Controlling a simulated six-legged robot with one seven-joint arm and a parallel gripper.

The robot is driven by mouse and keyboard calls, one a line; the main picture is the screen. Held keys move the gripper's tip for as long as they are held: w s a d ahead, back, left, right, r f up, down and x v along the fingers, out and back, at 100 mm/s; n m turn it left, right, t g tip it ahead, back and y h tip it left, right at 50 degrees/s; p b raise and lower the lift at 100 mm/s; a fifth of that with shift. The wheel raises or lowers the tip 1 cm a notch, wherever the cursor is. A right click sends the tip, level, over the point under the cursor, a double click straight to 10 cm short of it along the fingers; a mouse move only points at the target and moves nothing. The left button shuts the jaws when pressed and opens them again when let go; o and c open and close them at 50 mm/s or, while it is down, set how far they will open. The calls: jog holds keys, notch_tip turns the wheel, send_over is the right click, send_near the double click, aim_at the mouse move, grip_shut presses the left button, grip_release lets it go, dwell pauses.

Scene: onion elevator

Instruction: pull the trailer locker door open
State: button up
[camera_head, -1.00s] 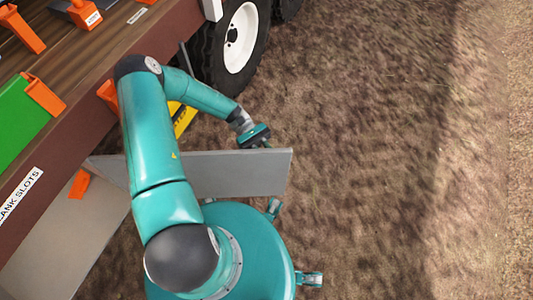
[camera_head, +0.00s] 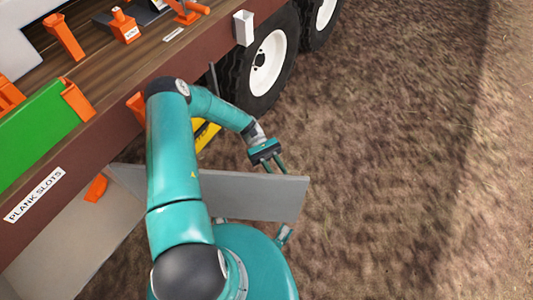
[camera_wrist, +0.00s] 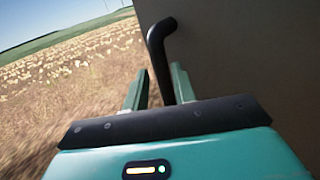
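The grey locker door (camera_head: 265,196) sticks out from the trailer's side, swung open, in the head view. Its dark face fills the right of the wrist view (camera_wrist: 250,50). A black bent handle (camera_wrist: 158,50) stands on that face. My gripper (camera_head: 281,166) is at the door's top edge near its outer end. In the wrist view, my gripper's two fingers (camera_wrist: 158,88) are apart, with the handle's lower part between them, closer to the right finger. I cannot tell whether that finger touches it. The handle is hidden in the head view.
The trailer bed (camera_head: 110,90) with orange brackets and a green panel (camera_head: 38,130) runs along the left. White-rimmed wheels (camera_head: 268,63) stand beyond the door. A yellow object (camera_head: 206,134) is under the trailer edge. The dirt ground (camera_head: 400,170) at right is clear.

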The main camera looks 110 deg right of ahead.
jog(key=w+d, duration=0.1)
jog(key=d, duration=0.7)
jog(key=shift+w+d, duration=0.3)
